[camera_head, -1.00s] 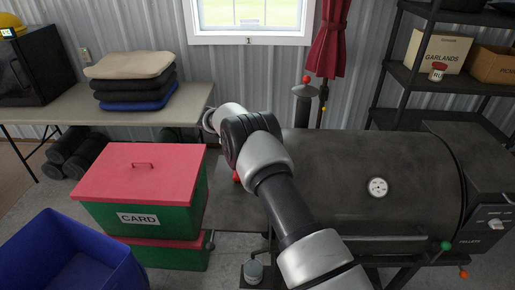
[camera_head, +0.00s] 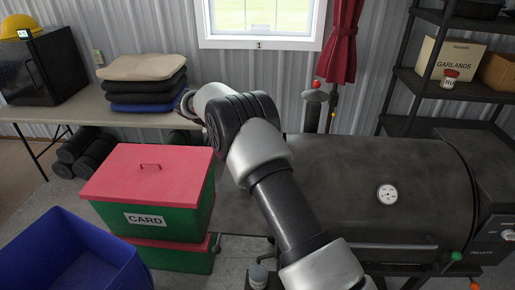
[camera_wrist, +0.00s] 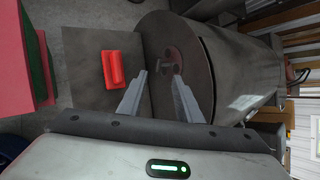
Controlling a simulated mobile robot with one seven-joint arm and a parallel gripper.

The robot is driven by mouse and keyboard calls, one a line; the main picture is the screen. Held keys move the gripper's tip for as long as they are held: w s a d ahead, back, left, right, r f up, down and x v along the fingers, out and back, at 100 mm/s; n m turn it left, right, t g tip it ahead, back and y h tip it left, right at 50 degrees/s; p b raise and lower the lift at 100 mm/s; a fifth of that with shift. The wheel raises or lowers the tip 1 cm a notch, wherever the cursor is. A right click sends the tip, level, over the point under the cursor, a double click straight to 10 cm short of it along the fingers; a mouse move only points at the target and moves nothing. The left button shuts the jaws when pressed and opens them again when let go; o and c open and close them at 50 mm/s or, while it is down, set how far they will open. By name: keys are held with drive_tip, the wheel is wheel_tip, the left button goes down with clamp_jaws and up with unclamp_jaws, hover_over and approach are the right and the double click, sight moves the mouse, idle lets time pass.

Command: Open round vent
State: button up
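The round vent (camera_wrist: 176,58) is a dark, reddish disc with holes on the flat end of the grey barrel grill. A small tab-like piece (camera_wrist: 160,66) shows beside it. The grill barrel (camera_head: 340,170) lies right of my arm in the head view, where its vent end is hidden. My gripper (camera_wrist: 160,78) is open and empty in the wrist view, its two fingers pointing toward the grill end. The vent appears just beyond the fingertips; I cannot tell the exact gap. In the head view my gripper is hidden behind my arm.
A red object (camera_wrist: 116,67) lies on the grill's grey side shelf (camera_wrist: 88,90), left of my fingers. A green box with a red lid (camera_head: 145,172) and a blue bin (camera_head: 65,255) stand left of my arm. A chimney (camera_head: 314,108) rises behind the barrel.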

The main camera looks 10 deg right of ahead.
drive_tip(key=shift+v, duration=2.35)
drive_tip(key=s+d+r+m+y, duration=0.2)
drive_tip(key=s+d+r+m, duration=0.3)
drive_tip(key=s+r+m, duration=0.4)
drive_tip(key=s+d+r+m+y, duration=0.2)
drive_tip(key=s+d+r+m, duration=0.4)
drive_tip(key=s+r, duration=0.45)
drive_tip(key=s+f+m+t+y+p, duration=0.1)
drive_tip(key=s+f+m+t+y, duration=0.1)
drive_tip(key=s+m, duration=1.5)
drive_tip(key=s+y, duration=0.1)
drive_tip(key=s, duration=0.5)
drive_tip(key=shift+d+y, duration=0.25)
drive_tip(key=shift+y, duration=0.15)
